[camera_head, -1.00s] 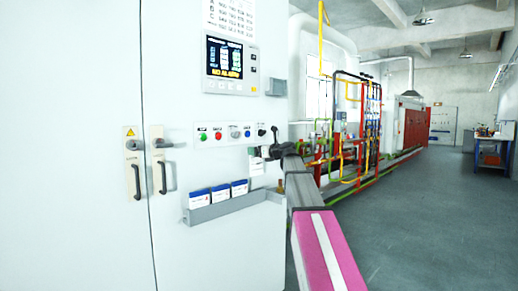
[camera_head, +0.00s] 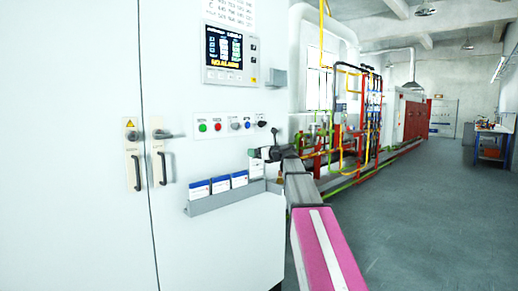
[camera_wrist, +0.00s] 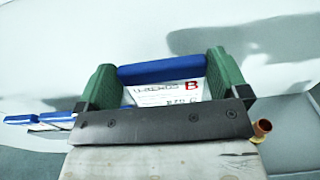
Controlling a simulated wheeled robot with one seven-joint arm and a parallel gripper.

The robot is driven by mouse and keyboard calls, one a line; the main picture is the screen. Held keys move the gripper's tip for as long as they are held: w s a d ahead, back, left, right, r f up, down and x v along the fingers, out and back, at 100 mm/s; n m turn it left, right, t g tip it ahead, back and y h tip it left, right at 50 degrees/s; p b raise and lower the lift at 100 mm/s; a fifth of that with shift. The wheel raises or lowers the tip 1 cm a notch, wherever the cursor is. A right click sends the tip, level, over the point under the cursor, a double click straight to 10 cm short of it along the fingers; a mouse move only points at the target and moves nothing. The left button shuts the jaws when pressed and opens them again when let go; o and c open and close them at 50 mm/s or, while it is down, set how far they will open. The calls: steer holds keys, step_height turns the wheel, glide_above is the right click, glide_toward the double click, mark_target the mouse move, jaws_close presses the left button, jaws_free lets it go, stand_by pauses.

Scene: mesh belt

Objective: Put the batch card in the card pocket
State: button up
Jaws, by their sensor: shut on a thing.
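My gripper (camera_wrist: 162,85) has green fingers and is shut on the batch card (camera_wrist: 165,93). The card is white with a blue top edge and a red B, and its lower part is hidden behind my dark gripper plate. In the head view, my gripper (camera_head: 262,154) is in front of the cabinet, above the right end of a grey rack (camera_head: 235,201). Several white and blue cards (camera_head: 222,185) stand in that rack. A small grey box (camera_head: 277,77), possibly the card pocket, is fixed right of the screen, above my gripper. Nothing shows inside it.
The cabinet front carries a screen (camera_head: 231,55), a row of buttons (camera_head: 218,127) and two door handles (camera_head: 148,170). A brass-coloured cylinder (camera_wrist: 262,128) shows right of my gripper in the wrist view. Open floor (camera_head: 420,220) lies to the right.

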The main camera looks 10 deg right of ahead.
mark_target(257, 169)
steer(key=shift+f, duration=4.25)
stand_by(1.0)
steer(key=o, duration=0.6)
steer(key=shift+v, duration=5.4)
steer(key=shift+f, duration=0.1)
steer(key=s+a+f+n+g+h, duration=0.1)
steer(key=s+a+f+n+g, duration=0.15)
steer(key=f+n, duration=0.45)
steer(key=s+a+f+n+g+h, duration=0.1)
steer(key=s+a+f+n+g, duration=0.2)
steer(key=f, duration=0.8)
steer(key=s+a+f+n+g+h, duration=0.2)
steer(key=s+f+n, duration=0.25)
steer(key=f, duration=0.45)
steer(key=s+f+n+g+h, duration=0.2)
steer(key=s+f+n, duration=0.2)
steer(key=s+f, duration=0.2)
steer(key=s+f+n+g+h, duration=0.2)
steer(key=s+f+n, duration=0.3)
steer(key=s+f, duration=0.1)
steer(key=s+d+f+n+g+h, duration=0.1)
steer(key=s+f+n+g+h, duration=0.1)
steer(key=s+f+n, duration=0.3)
steer(key=shift+s+d+f+g, duration=0.1)
steer(key=shift+s+f+g, duration=0.15)
steer(key=shift+s+f, duration=0.6)
